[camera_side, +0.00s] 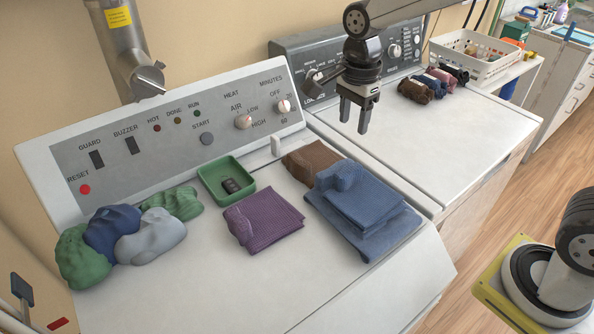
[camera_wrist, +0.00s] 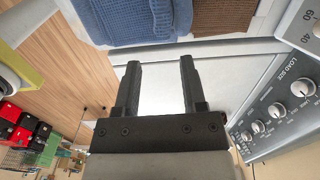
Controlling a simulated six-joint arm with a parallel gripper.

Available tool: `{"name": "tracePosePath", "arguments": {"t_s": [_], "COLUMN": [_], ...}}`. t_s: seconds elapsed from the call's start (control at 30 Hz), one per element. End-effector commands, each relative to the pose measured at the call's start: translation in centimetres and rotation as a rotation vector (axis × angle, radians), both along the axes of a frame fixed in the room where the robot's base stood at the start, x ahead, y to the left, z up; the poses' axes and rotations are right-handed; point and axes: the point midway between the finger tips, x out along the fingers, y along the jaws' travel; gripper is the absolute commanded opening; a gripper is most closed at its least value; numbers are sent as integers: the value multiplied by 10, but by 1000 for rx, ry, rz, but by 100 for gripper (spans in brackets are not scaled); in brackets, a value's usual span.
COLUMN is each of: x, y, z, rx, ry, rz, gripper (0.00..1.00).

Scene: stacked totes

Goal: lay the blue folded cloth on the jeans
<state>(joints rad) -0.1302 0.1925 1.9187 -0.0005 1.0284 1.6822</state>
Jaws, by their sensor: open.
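The blue folded cloth (camera_side: 368,203) lies on the jeans (camera_side: 337,227), a wider, flat, darker blue piece on the near white machine. The cloth has a raised, bunched lump at its back left corner, and part of the jeans shows around its front and sides. My gripper (camera_side: 354,124) hangs above the far white machine, behind and apart from the stack, fingers pointing down. It is open and empty. In the wrist view my gripper (camera_wrist: 160,64) shows two parted fingers with nothing between them. Blue fabric (camera_wrist: 135,22) shows at the top there, its layers hard to tell apart.
A brown folded cloth (camera_side: 312,160) touches the stack's back left. A purple folded cloth (camera_side: 264,218) and a green tray (camera_side: 225,172) with dark items lie to the left. Several crumpled cloths (camera_side: 150,243) sit farther left. The far machine's top (camera_side: 430,120) is mostly clear, with rolled cloths at its back.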

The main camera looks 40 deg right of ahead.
Motion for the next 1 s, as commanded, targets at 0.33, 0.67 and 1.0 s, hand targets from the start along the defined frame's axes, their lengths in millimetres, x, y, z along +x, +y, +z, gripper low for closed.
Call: {"name": "tracePosePath", "arguments": {"t_s": [0.33,0.67,1.0], "x": [-18,-50,-90], "y": [-12,-30,-45], "z": [-23,-57,-88], "rx": [-2,-37,-116], "ry": [-41,-110,-163], "rz": [290,768,1258], "gripper": [53,53,53]}}
